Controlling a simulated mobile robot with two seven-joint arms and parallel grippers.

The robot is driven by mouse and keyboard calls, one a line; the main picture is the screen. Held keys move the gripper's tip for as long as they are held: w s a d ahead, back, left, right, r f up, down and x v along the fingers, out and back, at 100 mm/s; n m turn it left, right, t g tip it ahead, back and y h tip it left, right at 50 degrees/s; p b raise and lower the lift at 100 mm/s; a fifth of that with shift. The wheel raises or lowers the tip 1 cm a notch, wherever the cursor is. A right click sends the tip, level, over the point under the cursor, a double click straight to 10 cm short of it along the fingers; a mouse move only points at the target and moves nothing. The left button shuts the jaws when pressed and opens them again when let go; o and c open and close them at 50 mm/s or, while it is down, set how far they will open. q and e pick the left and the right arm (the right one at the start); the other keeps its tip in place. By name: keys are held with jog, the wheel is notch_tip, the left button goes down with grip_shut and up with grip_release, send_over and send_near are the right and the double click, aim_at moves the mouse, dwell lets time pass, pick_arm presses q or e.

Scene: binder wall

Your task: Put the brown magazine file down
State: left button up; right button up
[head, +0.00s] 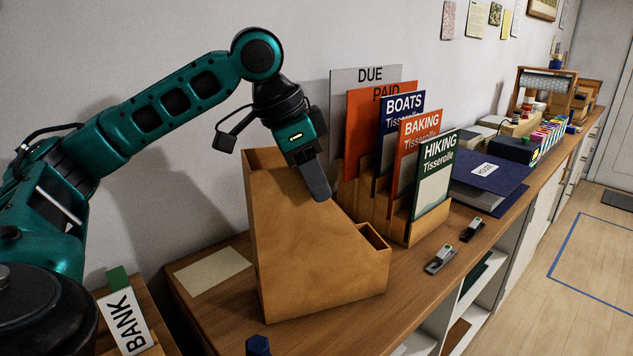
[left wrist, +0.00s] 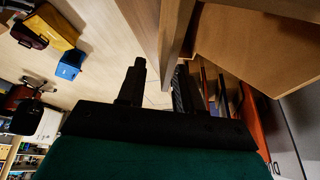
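The brown magazine file (head: 315,255) stands upright on or just over the near part of the wooden worktop; I cannot tell if its base touches. My left gripper (head: 318,190) reaches down onto the file's near side panel, one finger showing against its outer face. The other finger is hidden in the head view. My right gripper is not in view.
Brown files with the HIKING (head: 436,175) and BAKING (head: 414,145) cards stand close to its right. A pale sheet (head: 212,272) lies to its left. A BANK card (head: 126,322) is at the lower left. Two small stapler-like items (head: 440,259) lie near the front edge.

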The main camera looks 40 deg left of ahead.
pick_arm(q)
jog(key=p+v, duration=0.2)
jog(key=v, duration=0.9)
jog(key=shift+f, duration=0.1)
